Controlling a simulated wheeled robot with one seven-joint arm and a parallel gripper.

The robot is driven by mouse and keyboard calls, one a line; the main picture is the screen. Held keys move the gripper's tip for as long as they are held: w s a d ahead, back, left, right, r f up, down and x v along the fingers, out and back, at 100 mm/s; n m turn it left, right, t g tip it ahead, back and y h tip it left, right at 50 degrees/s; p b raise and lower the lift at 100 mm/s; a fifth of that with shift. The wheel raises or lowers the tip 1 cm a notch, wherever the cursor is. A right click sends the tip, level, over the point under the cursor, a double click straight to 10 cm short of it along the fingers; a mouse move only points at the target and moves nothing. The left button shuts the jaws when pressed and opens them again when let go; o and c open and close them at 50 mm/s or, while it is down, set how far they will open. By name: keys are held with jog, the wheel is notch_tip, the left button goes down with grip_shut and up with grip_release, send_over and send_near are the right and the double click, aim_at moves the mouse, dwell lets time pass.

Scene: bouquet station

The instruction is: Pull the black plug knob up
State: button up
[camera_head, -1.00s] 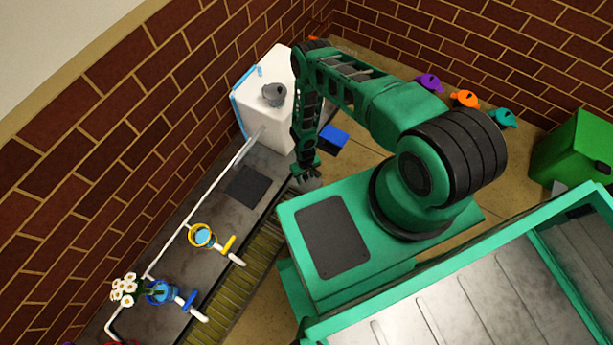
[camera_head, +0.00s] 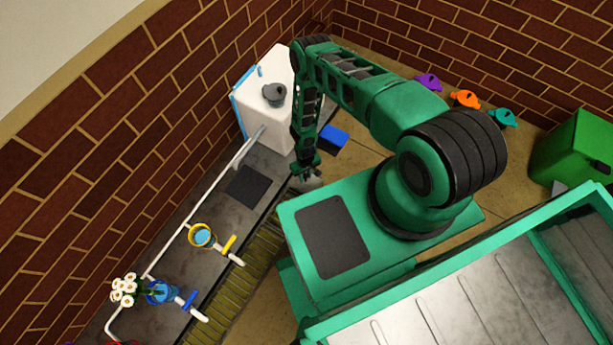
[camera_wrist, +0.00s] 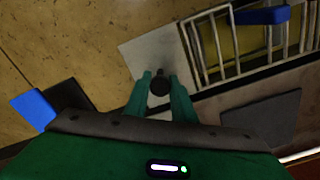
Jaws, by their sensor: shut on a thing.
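The black plug knob (camera_wrist: 160,83) shows in the wrist view as a dark round top between the two green fingers of my gripper (camera_wrist: 160,90). My gripper is shut on it. Below the knob is a light grey square plate (camera_wrist: 148,52) on the floor beside the grating. In the head view my gripper (camera_head: 308,174) points down over this plate (camera_head: 312,184). The knob is too small and too covered by the fingers to make out there. I cannot tell how far the knob stands above the plate.
A white box (camera_head: 265,112) and a blue object (camera_head: 334,138) are behind my gripper.

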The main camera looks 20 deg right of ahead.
aim_at(305, 175)
jog(key=shift+r, duration=0.85)
jog(key=o, duration=0.9)
jog(key=shift+c, duration=0.2)
jog(key=shift+r, duration=0.1)
notch_tip(305, 175, up, 9)
